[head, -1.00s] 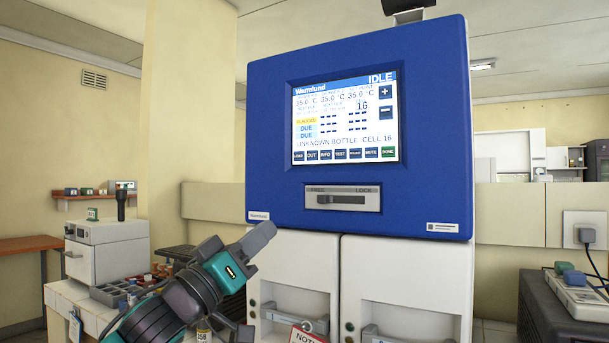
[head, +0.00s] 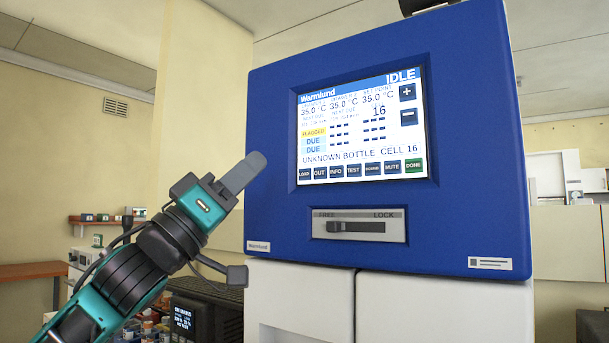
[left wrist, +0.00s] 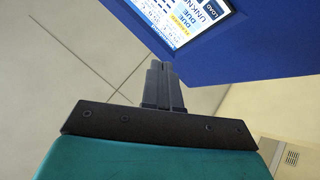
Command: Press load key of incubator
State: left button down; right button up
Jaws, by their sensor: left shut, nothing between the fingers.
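The incubator (head: 462,200) is a blue-fronted unit with white doors below. Its screen (head: 350,135) reads IDLE and "UNKNOWN BOTTLE CELL 16". The load key (head: 304,174) is the leftmost of the row of keys along the screen's bottom edge. It also shows in the left wrist view (left wrist: 209,6), at the screen corner. My left gripper (head: 257,160) is shut and empty, its tip in front of the incubator's left edge, left of the load key and slightly higher in the picture. In the left wrist view its fingers (left wrist: 156,68) point toward the panel. My right gripper is not in view.
A FREE/LOCK slider (head: 357,226) sits in the blue panel below the screen. A bench with a small dark display (head: 183,318) and containers is at lower left. A wall shelf (head: 100,221) is further back. Open air lies left of the incubator.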

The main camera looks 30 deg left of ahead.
aim_at(305, 174)
pick_arm(q)
jog(key=w+p, duration=0.1)
jog(key=w, duration=0.2)
jog(key=w+p, duration=0.2)
jog(key=w, duration=0.1)
jog(key=w+p, duration=0.1)
jog(key=w, duration=0.2)
jog(key=shift+d, duration=0.35)
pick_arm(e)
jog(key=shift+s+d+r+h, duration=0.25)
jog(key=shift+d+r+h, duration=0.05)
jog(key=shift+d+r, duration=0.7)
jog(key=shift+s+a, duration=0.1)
pick_arm(q)
jog(key=shift+p, duration=0.3)
jog(key=shift+w+p, duration=0.3)
jog(key=shift+w, duration=0.1)
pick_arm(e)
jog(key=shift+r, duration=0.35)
